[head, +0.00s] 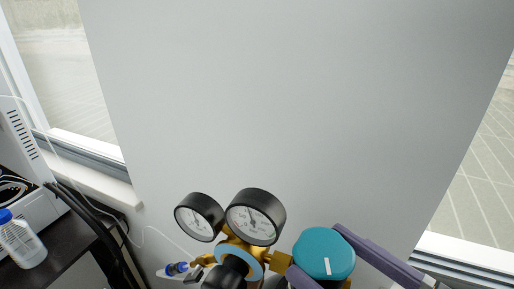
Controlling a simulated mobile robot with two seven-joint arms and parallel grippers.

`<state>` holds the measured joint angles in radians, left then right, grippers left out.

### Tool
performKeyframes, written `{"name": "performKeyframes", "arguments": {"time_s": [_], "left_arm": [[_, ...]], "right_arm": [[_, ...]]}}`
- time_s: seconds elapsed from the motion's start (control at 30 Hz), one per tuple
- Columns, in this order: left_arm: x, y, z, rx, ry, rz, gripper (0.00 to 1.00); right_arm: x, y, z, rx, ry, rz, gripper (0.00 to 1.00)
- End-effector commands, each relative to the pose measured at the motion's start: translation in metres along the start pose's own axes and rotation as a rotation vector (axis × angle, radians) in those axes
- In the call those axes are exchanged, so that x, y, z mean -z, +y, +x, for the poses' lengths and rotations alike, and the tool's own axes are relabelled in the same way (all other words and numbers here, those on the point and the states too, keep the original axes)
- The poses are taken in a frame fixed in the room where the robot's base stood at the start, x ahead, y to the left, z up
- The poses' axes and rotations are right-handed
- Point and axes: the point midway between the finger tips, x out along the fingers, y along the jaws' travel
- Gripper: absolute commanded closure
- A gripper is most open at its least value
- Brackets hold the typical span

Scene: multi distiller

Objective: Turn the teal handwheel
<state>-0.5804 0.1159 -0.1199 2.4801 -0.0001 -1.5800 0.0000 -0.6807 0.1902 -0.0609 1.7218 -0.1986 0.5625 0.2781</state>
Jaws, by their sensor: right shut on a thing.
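The teal handwheel (324,251) is a round knob with a white line on its top, at the bottom right of centre in the head view. The white line points toward the lower edge of the picture. My right gripper (315,250) is shut on the handwheel, with one purple finger along its upper right side and the other at its lower left. The lower finger is mostly hidden by the knob and cut off by the picture's edge. My left gripper is not in view.
Two round black-rimmed gauges (255,217) on a brass regulator (232,248) stand just left of the handwheel. A bottle with a blue cap (22,245) stands on a dark bench at the far left. A plain grey wall is behind, with windows on both sides.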

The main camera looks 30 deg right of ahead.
Motion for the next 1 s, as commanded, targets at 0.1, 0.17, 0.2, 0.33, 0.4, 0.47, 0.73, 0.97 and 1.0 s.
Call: {"name": "performKeyframes", "arguments": {"time_s": [0.1,0.17,0.2,0.33,0.4,0.47,0.73,0.97,1.0], "left_arm": [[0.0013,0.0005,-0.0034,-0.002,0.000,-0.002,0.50],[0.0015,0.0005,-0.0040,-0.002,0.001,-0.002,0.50],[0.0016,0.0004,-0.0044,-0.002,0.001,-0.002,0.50],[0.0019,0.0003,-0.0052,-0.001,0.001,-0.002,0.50],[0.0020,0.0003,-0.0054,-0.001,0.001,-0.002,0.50],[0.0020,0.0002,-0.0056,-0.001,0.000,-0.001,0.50],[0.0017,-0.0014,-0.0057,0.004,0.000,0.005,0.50],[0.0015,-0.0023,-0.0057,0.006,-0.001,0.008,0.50],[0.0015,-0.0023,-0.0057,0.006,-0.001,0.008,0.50]], "right_arm": [[0.0014,-0.0019,0.0001,-0.080,0.003,0.006,0.76],[0.0012,-0.0021,0.0002,-0.113,0.003,0.005,0.76],[0.0010,-0.0023,0.0002,-0.133,0.003,0.005,0.76],[0.0006,-0.0032,0.0003,-0.181,0.003,0.003,0.76],[0.0006,-0.0035,0.0003,-0.199,0.003,0.002,0.76],[0.0006,-0.0036,0.0004,-0.211,0.004,0.001,0.76],[0.0008,-0.0036,0.0005,-0.228,0.005,-0.001,0.76],[0.0010,-0.0036,0.0006,-0.227,0.006,-0.001,0.76],[0.0010,-0.0036,0.0006,-0.227,0.006,-0.001,0.18]]}}
